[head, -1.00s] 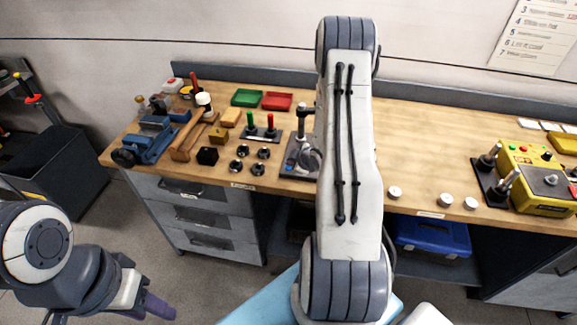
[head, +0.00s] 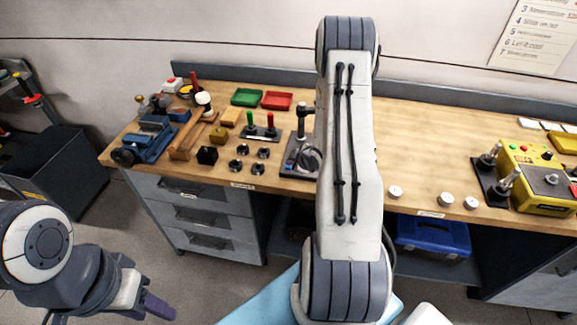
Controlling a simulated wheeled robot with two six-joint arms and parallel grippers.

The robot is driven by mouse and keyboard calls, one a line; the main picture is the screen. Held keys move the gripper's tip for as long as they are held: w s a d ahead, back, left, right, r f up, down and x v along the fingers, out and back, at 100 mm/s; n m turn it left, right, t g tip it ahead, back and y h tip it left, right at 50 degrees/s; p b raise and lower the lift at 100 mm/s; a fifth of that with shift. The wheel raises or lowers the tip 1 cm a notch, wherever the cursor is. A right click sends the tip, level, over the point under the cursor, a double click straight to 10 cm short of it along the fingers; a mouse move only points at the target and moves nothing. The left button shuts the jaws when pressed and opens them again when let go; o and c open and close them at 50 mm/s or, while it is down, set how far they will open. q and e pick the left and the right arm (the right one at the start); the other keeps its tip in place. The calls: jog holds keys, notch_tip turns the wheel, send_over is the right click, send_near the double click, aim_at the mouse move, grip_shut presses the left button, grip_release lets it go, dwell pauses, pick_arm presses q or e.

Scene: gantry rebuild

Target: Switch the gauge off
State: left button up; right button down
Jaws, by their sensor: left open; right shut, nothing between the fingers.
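A dial instrument on a dark base with an upright post (head: 302,140) stands on the bench at the centre, partly hidden by my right arm; I cannot tell for sure if this is the gauge. A yellow box (head: 538,200) with a small display, coloured buttons and a knob sits at the bench's right end. My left gripper (head: 160,306), with purple fingers, is open and empty at the lower left, well away from the bench. My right arm rises through the middle of the view, and its gripper is hidden.
On the wooden bench (head: 425,150) a blue vice (head: 148,140), a mallet, green (head: 246,97) and red (head: 277,100) trays, and several black knobs lie left of my arm. White round pieces (head: 445,200) line the front edge. The bench between my arm and the yellow box is mostly clear.

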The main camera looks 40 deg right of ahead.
jog(key=shift+f+b, duration=0.3)
jog(key=shift+f, duration=0.1)
jog(key=shift+r, duration=0.2)
jog(key=shift+r+p, duration=0.3)
jog(key=shift+r, duration=0.1)
notch_tip(320, 180, up, 6)
jog(key=p, duration=0.4)
dwell(0.6)
